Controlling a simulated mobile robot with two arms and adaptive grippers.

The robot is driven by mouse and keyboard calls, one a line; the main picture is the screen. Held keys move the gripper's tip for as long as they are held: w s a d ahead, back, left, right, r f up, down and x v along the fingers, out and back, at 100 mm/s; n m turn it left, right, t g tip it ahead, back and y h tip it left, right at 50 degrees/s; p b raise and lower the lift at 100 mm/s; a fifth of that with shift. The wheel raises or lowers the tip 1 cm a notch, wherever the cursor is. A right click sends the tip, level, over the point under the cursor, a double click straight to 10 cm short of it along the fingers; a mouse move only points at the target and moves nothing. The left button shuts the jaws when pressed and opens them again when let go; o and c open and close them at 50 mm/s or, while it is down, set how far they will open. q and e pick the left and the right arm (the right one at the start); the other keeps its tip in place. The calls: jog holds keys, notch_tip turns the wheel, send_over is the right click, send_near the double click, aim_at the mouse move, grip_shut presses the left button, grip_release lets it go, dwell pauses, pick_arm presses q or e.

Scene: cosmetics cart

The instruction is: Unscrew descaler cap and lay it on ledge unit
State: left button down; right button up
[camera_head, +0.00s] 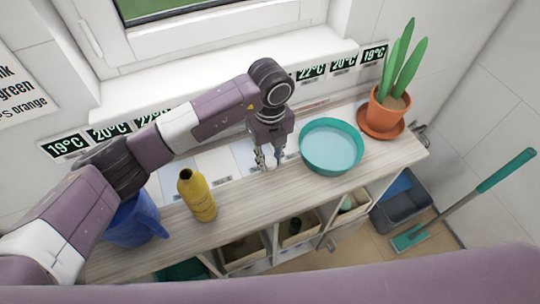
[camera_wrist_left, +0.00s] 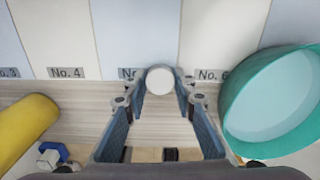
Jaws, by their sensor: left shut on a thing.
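The descaler bottle (camera_head: 197,195) is yellow and stands upright on the wooden top of the ledge unit (camera_head: 240,205), its dark mouth open with no cap on it. It also shows at the left edge of the left wrist view (camera_wrist_left: 25,130). My left gripper (camera_head: 268,162) points down over the ledge top, right of the bottle and left of the teal basin. In the left wrist view it is shut on a round white cap (camera_wrist_left: 160,80) between its fingertips. I cannot tell whether the cap touches the ledge. My right gripper is not in view.
A teal basin (camera_head: 332,147) stands close to the right of my left gripper. A potted plant (camera_head: 388,100) is farther right, and a blue jug (camera_head: 134,222) stands left of the bottle. Numbered panels (camera_wrist_left: 140,30) line the back. Bare wood lies between bottle and basin.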

aim_at(270, 160)
pick_arm(q)
jog(key=shift+f, duration=0.2)
jog(key=c, duration=1.6)
grip_release()
jog(key=shift+r, duration=0.1)
jog(key=shift+r, duration=0.1)
notch_tip(270, 160, up, 12)
jog(key=b, duration=0.3)
